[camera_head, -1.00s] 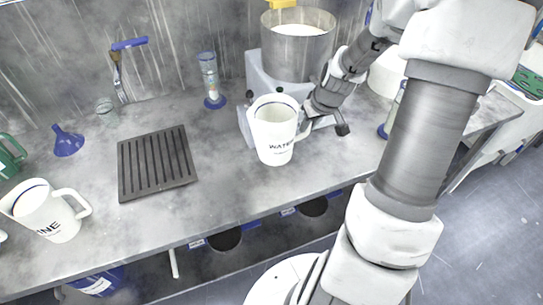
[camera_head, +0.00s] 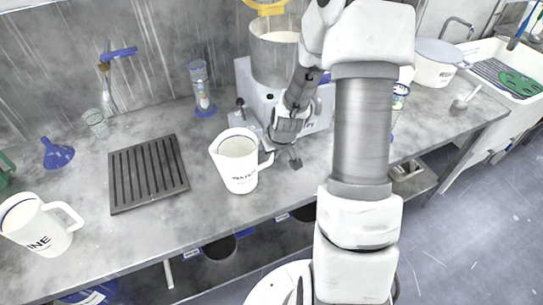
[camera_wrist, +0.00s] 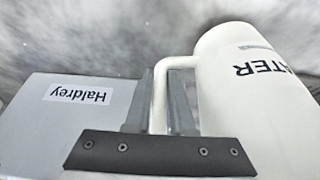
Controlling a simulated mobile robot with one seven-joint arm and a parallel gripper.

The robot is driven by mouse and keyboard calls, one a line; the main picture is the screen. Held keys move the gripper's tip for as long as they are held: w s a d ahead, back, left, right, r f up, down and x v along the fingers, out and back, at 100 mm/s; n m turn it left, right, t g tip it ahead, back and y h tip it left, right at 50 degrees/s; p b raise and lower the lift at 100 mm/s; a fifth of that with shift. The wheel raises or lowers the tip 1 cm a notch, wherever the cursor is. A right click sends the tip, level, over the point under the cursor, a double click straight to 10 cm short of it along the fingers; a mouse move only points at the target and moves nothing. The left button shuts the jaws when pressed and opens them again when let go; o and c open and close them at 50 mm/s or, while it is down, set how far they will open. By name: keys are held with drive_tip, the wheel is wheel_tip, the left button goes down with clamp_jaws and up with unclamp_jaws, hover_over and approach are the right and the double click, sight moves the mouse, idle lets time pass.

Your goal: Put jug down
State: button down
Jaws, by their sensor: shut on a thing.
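The white jug (camera_head: 238,166) marked WATER is upright at the middle of the grey bench, just right of the black slatted mat. My gripper (camera_head: 276,150) is at its right side, shut on the handle. In the wrist view the jug (camera_wrist: 245,85) fills the right side, and the fingers of my gripper (camera_wrist: 162,105) are around its handle. I cannot tell whether the base of the jug touches the bench.
The black slatted mat (camera_head: 147,172) lies left of the jug. A second white jug (camera_head: 38,225) stands at the front left. A machine with a metal bowl (camera_head: 277,62) stands behind my gripper. A clear cylinder with a blue base (camera_head: 203,88) is at the back. Bench space in front is clear.

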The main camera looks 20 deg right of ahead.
drive_tip(key=shift+f, duration=0.5)
drive_tip(key=shift+f, duration=0.2)
drive_tip(key=c, duration=0.8)
unclamp_jaws()
drive_tip(key=shift+o, duration=0.2)
drive_tip(key=shift+r, duration=0.1)
drive_tip(key=shift+s+r, duration=0.1)
drive_tip(key=shift+r, duration=0.35)
drive_tip(key=p+v, duration=0.1)
drive_tip(key=v, duration=1)
drive_tip(key=shift+s+r, duration=0.1)
drive_tip(key=shift+r, duration=0.05)
